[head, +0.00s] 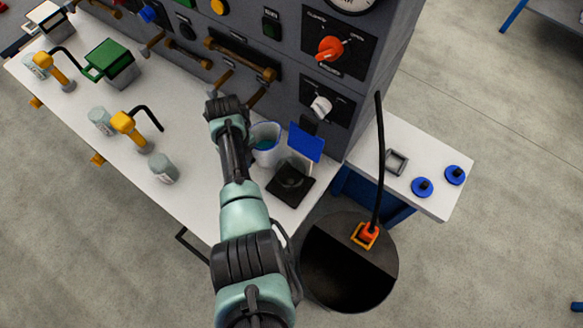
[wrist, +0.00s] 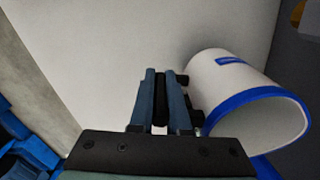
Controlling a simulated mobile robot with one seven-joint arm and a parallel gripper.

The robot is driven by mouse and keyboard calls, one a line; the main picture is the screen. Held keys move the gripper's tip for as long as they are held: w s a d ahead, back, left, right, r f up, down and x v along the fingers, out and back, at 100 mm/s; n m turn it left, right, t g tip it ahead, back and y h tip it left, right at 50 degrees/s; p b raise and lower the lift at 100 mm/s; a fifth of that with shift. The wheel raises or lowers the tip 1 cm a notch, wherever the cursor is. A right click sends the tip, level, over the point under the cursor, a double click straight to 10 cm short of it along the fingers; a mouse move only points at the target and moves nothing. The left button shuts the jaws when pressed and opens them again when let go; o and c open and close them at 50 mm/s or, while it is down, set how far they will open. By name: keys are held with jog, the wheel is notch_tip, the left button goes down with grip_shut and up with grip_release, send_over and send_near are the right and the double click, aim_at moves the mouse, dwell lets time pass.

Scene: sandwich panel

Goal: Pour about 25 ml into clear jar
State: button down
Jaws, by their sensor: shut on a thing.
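A white mug with a blue rim and a small blue label (head: 265,152) is beside my gripper (head: 226,104) in the head view, near the black plate. In the wrist view the mug (wrist: 235,80) is right of my gripper (wrist: 160,80), its rim toward the camera. My gripper is shut, apparently on the mug's handle; the grip is mostly hidden. A faint clear vessel, possibly the clear jar (head: 298,168), seems to stand on the black plate (head: 288,191). Its fill level cannot be made out. The mug's contents are not visible.
A blue upright board (head: 306,142) stands behind the plate. Clear lidded-looking jars (head: 164,169) and yellow pump-like items (head: 130,130) stand to the left on the white bench (head: 205,205). The grey control panel (head: 285,95) with handles and knobs rises close behind.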

notch_tip(320, 180, up, 15)
jog(key=s+d+t+y+b, duration=0.2)
jog(key=t+y+b, duration=0.3)
jog(key=t+y, duration=0.4)
jog(key=shift+s+d+f+t+b, duration=0.2)
jog(key=shift+s+t+b, duration=0.15)
jog(key=shift+t, duration=0.65)
jog(key=shift+s+b, duration=0.1)
jog(key=shift+b, duration=0.2)
